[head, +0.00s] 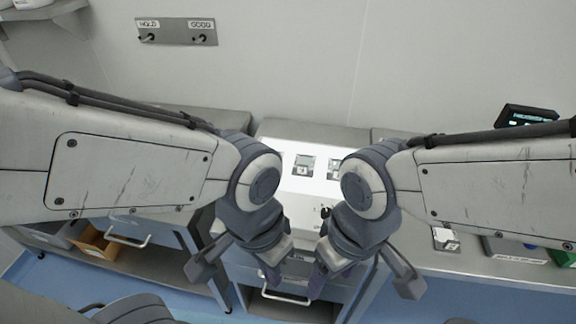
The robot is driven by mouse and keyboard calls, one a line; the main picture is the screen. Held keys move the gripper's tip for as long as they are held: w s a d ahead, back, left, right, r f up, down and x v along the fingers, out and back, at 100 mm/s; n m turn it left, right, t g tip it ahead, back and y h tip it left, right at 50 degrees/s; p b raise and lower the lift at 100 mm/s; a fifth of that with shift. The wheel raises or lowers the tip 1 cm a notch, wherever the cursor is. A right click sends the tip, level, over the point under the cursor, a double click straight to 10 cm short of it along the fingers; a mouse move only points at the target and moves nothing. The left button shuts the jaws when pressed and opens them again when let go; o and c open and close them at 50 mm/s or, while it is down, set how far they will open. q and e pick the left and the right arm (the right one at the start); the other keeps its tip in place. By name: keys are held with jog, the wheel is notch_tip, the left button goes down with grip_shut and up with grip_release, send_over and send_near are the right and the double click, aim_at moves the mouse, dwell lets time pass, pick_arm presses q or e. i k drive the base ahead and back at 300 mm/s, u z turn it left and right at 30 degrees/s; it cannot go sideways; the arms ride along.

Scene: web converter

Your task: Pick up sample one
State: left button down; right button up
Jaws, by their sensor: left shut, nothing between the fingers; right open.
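Two small square samples lie on a bright white lit panel (290,186): a left sample (303,160) and a right sample (334,166), partly hidden by my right wrist. Their labels are too small to read, so I cannot tell which is sample one. My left gripper (272,276) hangs in front of the panel, low over the drawer front, shut and empty. My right gripper (323,280) hangs beside it, open, apart from the samples. Its finger gap is hard to see from here.
A grey counter (470,262) runs to the right, with a small white labelled item (445,238) on it. A drawer handle (287,297) sits below my grippers. A wall plate (176,31) with two labelled hooks is at the back. A dark screen (526,116) stands at right.

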aim_at(333, 164)
jog(key=z, duration=0.25)
jog(key=i, duration=0.35)
jog(key=z, duration=1)
